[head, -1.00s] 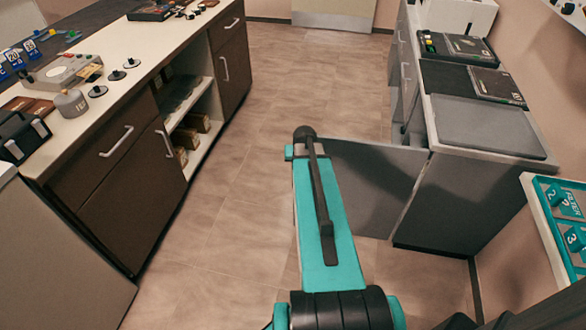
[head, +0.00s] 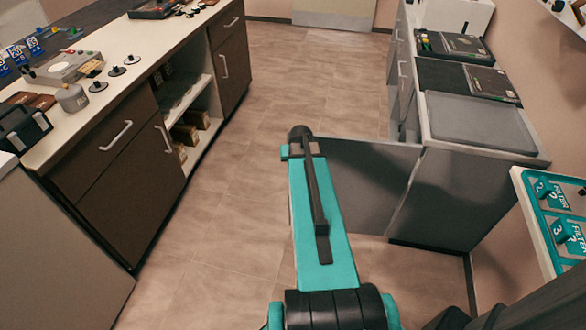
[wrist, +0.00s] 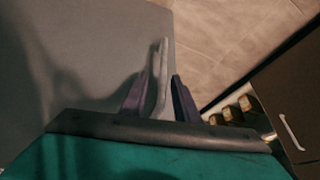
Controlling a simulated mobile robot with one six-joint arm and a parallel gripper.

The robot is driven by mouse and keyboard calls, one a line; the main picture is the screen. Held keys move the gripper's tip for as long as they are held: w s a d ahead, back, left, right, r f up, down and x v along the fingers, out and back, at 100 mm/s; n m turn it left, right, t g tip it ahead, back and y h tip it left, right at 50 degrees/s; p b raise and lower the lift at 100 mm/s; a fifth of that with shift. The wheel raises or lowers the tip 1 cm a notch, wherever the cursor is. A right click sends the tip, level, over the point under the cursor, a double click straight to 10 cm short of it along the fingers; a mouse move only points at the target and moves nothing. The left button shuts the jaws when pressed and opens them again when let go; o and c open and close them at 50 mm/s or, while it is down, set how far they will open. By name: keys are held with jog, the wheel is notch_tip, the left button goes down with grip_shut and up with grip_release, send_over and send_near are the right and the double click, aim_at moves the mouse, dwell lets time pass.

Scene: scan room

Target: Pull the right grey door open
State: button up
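The grey door (head: 365,182) stands swung out from the right-hand grey cabinet (head: 455,200), into the aisle. In the wrist view the door panel (wrist: 85,60) fills the left side. Its pale handle (wrist: 163,75) sits near the door's free edge, between the two dark fingers of my gripper (wrist: 160,100). The fingers look closed on the handle, one on each side. In the head view my teal arm reaches forward to the door's free edge, and the fingers and handle are hidden behind it. The inside of the cabinet is hidden.
A dark brown counter unit (head: 125,185) with drawers and open shelves runs along the left. The tiled floor (head: 265,130) between is clear. A tray with teal filter pieces (head: 552,215) is near at right. Dark devices (head: 455,48) stand on the right counter.

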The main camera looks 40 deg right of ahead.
dwell(0.3)
jog(key=p+v, duration=0.6)
jog(key=v, duration=0.5)
jog(key=shift+r, duration=0.3)
jog(key=p+v, duration=0.2)
jog(key=p, duration=0.5)
jog(key=shift+a, duration=0.1)
dwell(0.6)
jog(key=shift+a, duration=0.15)
dwell(0.5)
